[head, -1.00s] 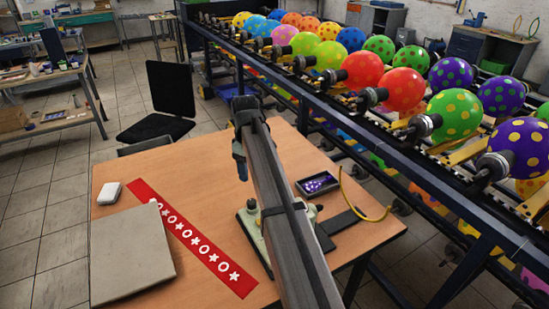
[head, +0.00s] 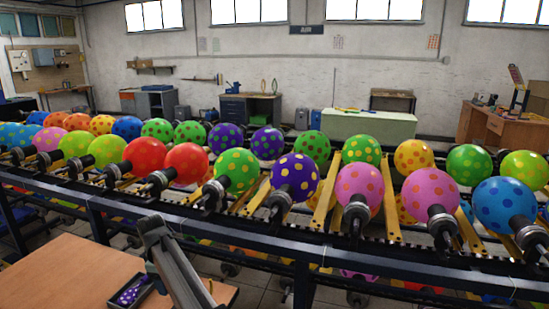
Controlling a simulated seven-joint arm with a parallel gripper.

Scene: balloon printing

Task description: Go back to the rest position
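Part of my arm (head: 172,262) shows at the bottom left of the head view, slanting up over the table's right end. I cannot make out my gripper or its fingers in this view. The wooden table (head: 55,278) fills the bottom left corner. A small dark tray (head: 146,289) with purple, light-spotted contents (head: 130,292) sits on it, just left of my arm.
A long dark rack (head: 290,238) crosses the view beyond the table, close past my arm. Several spotted balloons, such as a purple one (head: 295,177), sit on its holders. Benches and a green-topped cabinet (head: 368,127) stand by the back wall.

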